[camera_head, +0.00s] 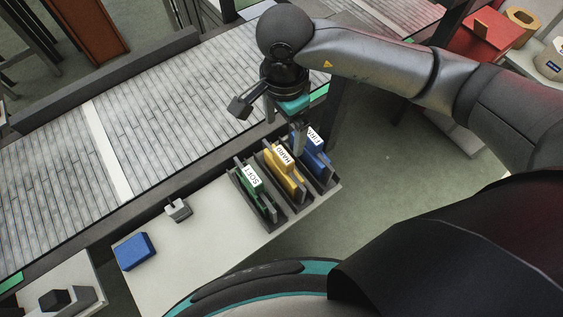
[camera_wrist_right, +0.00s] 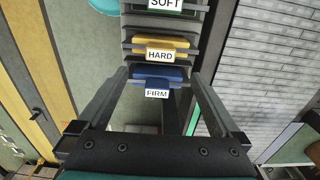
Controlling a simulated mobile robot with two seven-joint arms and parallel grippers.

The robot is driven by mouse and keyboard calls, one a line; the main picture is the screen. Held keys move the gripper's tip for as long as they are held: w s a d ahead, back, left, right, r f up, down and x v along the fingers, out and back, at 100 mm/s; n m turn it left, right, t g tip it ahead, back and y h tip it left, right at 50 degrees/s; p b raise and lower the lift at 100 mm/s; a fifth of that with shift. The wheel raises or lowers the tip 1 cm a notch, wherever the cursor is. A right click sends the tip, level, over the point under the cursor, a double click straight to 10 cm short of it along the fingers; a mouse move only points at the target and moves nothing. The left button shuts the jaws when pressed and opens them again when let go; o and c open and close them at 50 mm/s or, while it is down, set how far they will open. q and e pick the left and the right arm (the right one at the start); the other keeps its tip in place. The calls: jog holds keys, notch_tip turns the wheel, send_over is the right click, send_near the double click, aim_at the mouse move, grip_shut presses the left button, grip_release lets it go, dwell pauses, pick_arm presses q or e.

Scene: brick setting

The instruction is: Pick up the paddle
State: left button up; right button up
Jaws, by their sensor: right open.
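Three paddles stand upright in dark slotted racks on a light table: a green one labelled SOFT (camera_head: 250,178), a yellow one labelled HARD (camera_head: 283,171) and a blue one labelled FIRM (camera_head: 318,162). My right gripper (camera_head: 292,132) is open above the blue end of the row. In the right wrist view, its two fingers (camera_wrist_right: 160,84) reach toward the blue FIRM paddle (camera_wrist_right: 158,75), which shows between them. The yellow HARD paddle (camera_wrist_right: 160,49) and the green SOFT paddle (camera_wrist_right: 165,5) lie beyond it. I see no contact. My left gripper is not in view.
A conveyor (camera_head: 75,165) with grey slats runs behind the light table (camera_head: 215,225). A blue block (camera_head: 136,251) and a small grey device (camera_head: 178,209) are left of the racks. A red box (camera_head: 487,35) stands at the far right. Green floor lies right of the table.

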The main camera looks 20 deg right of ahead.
send_over(284, 155)
jog(key=f, duration=0.5)
jog(key=shift+s+a+f, duration=0.1)
jog(key=shift+s+f, duration=0.05)
jog(key=shift+s, duration=0.05)
jog(key=shift+f, duration=0.85)
jog(key=f, duration=0.4)
jog(key=shift+w+f+p, duration=0.1)
jog(key=shift+w+p, duration=0.1)
jog(key=shift+p, duration=0.1)
jog(key=shift+f, duration=0.25)
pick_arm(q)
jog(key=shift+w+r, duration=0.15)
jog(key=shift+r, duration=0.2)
pick_arm(e)
jog(key=shift+c, duration=0.9)
grip_shut()
